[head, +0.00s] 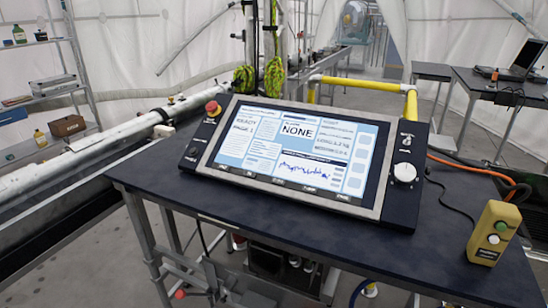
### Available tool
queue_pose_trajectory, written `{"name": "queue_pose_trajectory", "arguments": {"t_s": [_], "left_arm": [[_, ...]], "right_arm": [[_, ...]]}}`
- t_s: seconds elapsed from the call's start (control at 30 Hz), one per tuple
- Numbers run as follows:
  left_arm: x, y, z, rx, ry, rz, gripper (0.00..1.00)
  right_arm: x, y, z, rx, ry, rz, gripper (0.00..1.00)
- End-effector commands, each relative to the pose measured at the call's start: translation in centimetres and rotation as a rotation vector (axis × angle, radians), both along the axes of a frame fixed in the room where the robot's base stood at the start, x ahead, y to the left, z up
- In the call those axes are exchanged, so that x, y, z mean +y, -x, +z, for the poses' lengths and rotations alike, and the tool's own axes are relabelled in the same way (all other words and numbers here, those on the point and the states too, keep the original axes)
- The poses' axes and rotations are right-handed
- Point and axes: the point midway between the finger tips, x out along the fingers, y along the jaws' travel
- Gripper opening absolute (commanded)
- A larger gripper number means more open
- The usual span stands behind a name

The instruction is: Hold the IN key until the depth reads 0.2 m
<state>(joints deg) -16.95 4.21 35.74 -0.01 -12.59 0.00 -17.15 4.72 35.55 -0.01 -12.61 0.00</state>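A console (290,153) with a lit screen (283,146) lies tilted on a dark table (255,205). The screen shows the word NONE, text panels and a blue trace. I cannot make out a depth reading. Small labels (280,181) run along the screen's lower edge, too small to read, so I cannot pick out an IN key there. A yellow control box (494,232) with round buttons stands at the table's right end; its markings are not legible. Neither of my grippers is in view.
A red mushroom button (213,108) is at the console's upper left, and a white knob (404,173) at its right. Yellow rails (363,84) stand behind the console. An orange cable (470,168) runs behind the table's right side. The table's front strip is clear.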

Motion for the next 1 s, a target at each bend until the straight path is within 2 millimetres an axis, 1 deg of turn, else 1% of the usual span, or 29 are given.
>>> {"name": "queue_pose_trajectory", "arguments": {"t_s": [0.03, 0.07, 0.47, 1.0], "left_arm": [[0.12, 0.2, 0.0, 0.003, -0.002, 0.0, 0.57], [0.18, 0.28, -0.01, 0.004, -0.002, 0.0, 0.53], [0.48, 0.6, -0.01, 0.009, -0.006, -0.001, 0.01], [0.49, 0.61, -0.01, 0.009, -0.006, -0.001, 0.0]], "right_arm": [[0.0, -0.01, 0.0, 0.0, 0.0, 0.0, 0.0], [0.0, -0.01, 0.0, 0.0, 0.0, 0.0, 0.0], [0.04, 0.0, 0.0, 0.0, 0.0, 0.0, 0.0], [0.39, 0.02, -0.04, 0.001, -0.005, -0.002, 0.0]]}}
